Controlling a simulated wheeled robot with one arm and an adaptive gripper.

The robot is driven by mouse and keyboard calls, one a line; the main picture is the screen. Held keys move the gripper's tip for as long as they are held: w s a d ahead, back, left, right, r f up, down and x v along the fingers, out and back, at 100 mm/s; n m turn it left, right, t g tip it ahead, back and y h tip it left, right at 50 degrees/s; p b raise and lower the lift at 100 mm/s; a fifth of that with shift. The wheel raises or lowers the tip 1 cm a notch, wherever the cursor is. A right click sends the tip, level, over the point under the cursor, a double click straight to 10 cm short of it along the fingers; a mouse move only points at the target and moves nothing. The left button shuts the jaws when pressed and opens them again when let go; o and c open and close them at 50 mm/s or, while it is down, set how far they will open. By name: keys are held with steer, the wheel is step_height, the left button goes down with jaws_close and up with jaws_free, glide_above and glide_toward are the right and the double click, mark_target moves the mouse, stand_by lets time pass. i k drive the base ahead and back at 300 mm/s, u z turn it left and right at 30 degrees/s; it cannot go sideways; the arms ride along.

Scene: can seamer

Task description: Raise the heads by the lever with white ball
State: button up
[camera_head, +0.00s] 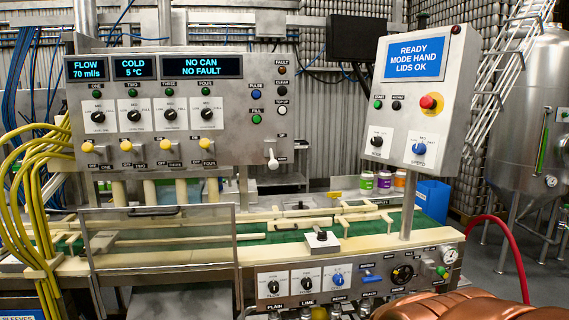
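The lever with the white ball (273,163) is on the lower right of the large grey control panel (235,125). Its ball hangs low, below the lever's pivot, with small labels beside it that are too small to read surely. Several pale cylindrical heads (181,191) hang under the panel, above the conveyor area; their lower ends are partly hidden by the guard frame. My gripper is not in view. A copper-coloured ribbed part at the bottom right edge seems to be mine, and nothing shows it touching the lever.
A clear guard frame with a black handle (153,211) stands before the conveyor (250,238). A second panel (418,95) on a post rises to the right, reading "READY MODE HAND LIDS OK". A lower front panel (350,278) carries knobs. Yellow hoses (30,190) crowd the left.

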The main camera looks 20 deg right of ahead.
mark_target(273, 165)
steer(key=u, duration=0.15)
steer(key=i, duration=1.05)
steer(key=u, duration=0.45)
